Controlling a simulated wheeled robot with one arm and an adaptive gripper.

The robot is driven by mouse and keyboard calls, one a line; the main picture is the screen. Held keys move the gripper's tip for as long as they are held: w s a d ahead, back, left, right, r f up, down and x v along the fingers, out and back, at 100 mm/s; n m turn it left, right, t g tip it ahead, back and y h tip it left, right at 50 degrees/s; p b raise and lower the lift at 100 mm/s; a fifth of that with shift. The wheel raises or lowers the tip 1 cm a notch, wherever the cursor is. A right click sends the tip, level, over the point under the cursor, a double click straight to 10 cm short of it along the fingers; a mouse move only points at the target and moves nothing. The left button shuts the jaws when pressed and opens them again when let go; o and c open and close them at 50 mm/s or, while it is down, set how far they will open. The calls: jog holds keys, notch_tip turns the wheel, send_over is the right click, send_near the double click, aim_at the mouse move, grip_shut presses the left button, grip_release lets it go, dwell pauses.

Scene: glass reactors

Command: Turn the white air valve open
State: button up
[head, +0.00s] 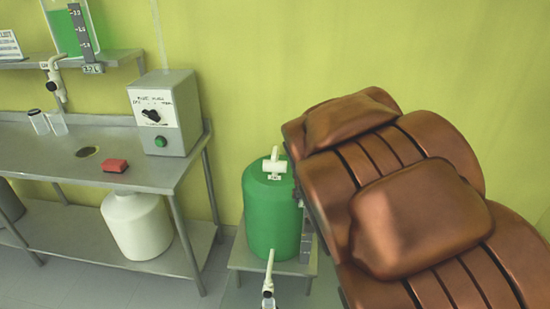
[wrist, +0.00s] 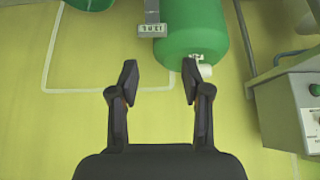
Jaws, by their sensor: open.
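The white air valve (head: 275,163) stands on top of a green tank (head: 272,215) in the head view. In the wrist view, which looks upside down, the green tank (wrist: 192,35) is at the top. The white valve (wrist: 205,71) shows there just beyond the right fingertip, partly hidden by it. My gripper (wrist: 160,82) is open and nothing is between its fingers. Whether the right finger touches the valve, I cannot tell. My gripper is hidden behind my brown arm in the head view.
A grey control box (head: 165,112) with a black knob and green button stands on the metal table (head: 60,160), left of the tank. A red block (head: 115,166) lies there. A white container (head: 137,225) is below. A white tap (head: 268,290) is at the tank's front bottom.

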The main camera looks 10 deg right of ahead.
jog(key=w+f+t+h+b, duration=0.25)
jog(key=w+t+b, duration=0.2)
jog(key=w, duration=1.25)
jog(key=t+h+b, duration=0.1)
jog(key=t+b, duration=0.1)
jog(key=t, duration=0.4)
send_near(276, 146)
jog(key=shift+f+p+x, duration=0.15)
jog(key=shift+p+x, duration=0.1)
jog(key=shift+x, duration=1.45)
jog(key=shift+f+p+x, duration=0.2)
jog(key=shift+x, duration=1.55)
jog(key=shift+c, duration=0.2)
grip_shut()
